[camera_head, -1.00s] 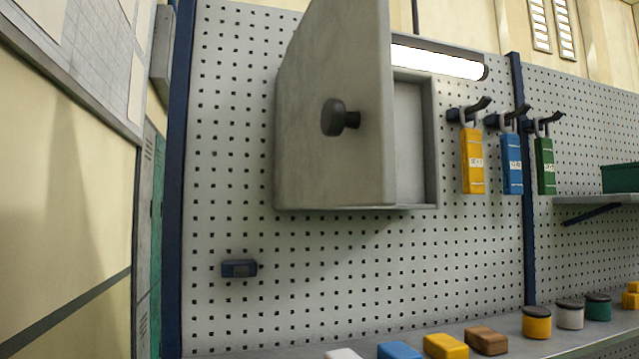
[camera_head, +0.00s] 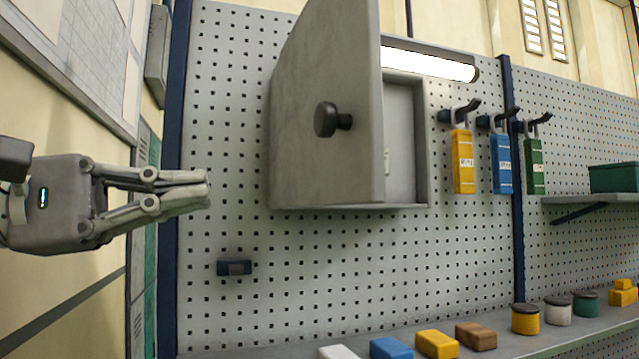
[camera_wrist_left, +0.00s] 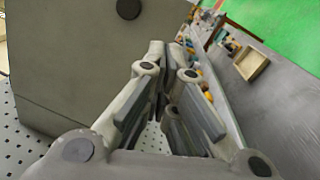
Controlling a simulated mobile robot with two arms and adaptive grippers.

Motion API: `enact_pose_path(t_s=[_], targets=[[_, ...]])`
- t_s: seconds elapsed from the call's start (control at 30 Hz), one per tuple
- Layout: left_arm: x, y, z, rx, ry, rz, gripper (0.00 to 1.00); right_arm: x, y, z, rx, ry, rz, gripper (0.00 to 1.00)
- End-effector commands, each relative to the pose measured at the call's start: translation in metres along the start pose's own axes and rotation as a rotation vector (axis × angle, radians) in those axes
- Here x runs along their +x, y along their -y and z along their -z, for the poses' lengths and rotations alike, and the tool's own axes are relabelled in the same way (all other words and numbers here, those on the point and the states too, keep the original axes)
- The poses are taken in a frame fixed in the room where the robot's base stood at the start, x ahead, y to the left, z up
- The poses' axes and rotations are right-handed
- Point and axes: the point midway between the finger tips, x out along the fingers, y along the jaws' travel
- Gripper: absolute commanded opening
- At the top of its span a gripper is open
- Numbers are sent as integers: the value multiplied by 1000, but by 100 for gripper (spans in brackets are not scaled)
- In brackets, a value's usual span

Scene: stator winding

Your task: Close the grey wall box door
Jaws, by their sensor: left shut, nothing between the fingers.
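The grey wall box (camera_head: 407,140) hangs on the pegboard in the head view. Its door (camera_head: 330,80) stands open, swung out toward me, with a dark round knob (camera_head: 327,120) on its face. Part of the box's inside shows to the right of the door. My left gripper (camera_head: 208,188) is shut and empty, left of the door and a little below the knob, apart from both. In the left wrist view the grey door (camera_wrist_left: 70,60) fills the upper left, with the dark knob (camera_wrist_left: 128,8) at the top, beyond the fingers. My right gripper is not in view.
A small blue device (camera_head: 235,268) is on the pegboard (camera_head: 300,280) below the box. Yellow, blue and green tags (camera_head: 502,163) hang on hooks to the right. Coloured blocks (camera_head: 437,343) and jars (camera_head: 557,311) stand on the bench below. The pegboard between gripper and door is clear.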

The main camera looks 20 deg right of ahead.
Motion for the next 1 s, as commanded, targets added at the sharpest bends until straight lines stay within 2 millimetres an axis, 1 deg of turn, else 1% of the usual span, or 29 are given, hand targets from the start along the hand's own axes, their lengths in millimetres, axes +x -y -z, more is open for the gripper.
enact_pose_path(t_s=[0.03, 0.1, 0.2, 0.27, 0.37, 0.47, 0.8, 0.9, 1.0], targets=[[1, -3, -10, 82, -25, 41, 0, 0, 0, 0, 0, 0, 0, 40], [1, -4, -18, 165, -52, 85, 0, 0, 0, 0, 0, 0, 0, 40], [2, -5, -23, 227, -74, 120, 0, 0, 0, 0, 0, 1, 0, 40], [4, -5, -24, 239, -78, 129, 0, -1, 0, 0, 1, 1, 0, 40], [13, -5, -23, 241, -78, 130, 0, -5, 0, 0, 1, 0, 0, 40], [29, -4, -23, 239, -75, 129, 0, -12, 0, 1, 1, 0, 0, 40], [101, 3, -16, 235, -73, 126, 0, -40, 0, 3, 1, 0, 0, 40], [118, 4, -15, 234, -73, 127, 0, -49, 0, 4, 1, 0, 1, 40], [129, 7, -13, 233, -74, 125, 0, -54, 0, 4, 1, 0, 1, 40]])
